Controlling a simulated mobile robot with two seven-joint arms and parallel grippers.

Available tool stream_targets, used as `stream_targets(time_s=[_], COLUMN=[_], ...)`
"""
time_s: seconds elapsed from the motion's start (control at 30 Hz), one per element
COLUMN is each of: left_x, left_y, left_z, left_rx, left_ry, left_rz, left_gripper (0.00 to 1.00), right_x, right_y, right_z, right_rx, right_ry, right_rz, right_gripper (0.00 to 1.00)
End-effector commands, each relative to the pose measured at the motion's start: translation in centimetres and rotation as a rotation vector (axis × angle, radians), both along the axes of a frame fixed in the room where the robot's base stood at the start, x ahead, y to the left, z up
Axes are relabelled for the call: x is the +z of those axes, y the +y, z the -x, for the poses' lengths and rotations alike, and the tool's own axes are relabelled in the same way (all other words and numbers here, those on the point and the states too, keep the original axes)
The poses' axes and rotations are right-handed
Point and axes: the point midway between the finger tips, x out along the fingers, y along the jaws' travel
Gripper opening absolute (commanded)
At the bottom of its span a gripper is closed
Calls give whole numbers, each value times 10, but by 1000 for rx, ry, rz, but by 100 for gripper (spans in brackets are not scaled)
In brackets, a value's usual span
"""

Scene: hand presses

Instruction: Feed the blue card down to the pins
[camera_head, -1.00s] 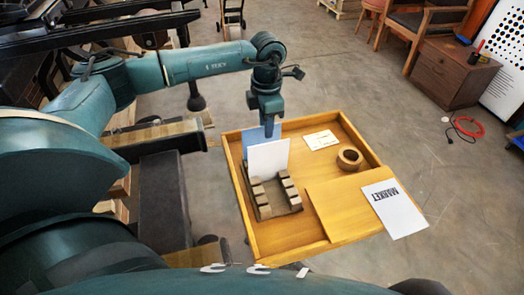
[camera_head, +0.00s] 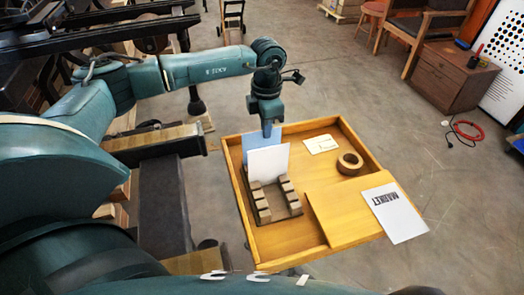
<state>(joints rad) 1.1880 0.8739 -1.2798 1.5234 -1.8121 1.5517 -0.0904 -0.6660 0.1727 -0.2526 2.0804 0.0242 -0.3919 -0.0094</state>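The blue card (camera_head: 249,145) stands upright at the back left of the wooden tray (camera_head: 376,157), mostly hidden behind a white card (camera_head: 268,163). My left gripper (camera_head: 267,131) points down at the blue card's top edge and appears shut on it. The finger gap itself is too small to see clearly. The white card stands upright at the back end of a dark base with two rows of wooden blocks (camera_head: 288,190). No pins can be made out; the cards hide the area behind them. My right gripper is not in view.
In the tray are a small cream card (camera_head: 321,144) and a brown ring (camera_head: 349,164), to the right of the cards. A raised wooden board (camera_head: 345,213) fills the front right, with a printed white sheet (camera_head: 396,212) overhanging the tray's edge.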

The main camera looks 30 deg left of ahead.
Motion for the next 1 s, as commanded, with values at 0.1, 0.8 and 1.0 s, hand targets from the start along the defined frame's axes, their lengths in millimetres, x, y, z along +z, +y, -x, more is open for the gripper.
stream_targets(time_s=[0.1,0.8,1.0], left_x=[6,36,55], left_y=[0,0,0], left_z=[0,0,0], left_rx=[0,0,0], left_ry=[-1,-1,-2], left_rz=[1,1,1], left_gripper=[0,0,0], right_x=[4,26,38], right_y=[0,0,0], right_z=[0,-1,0], right_rx=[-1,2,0], right_ry=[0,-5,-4], right_rz=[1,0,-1], right_gripper=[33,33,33])
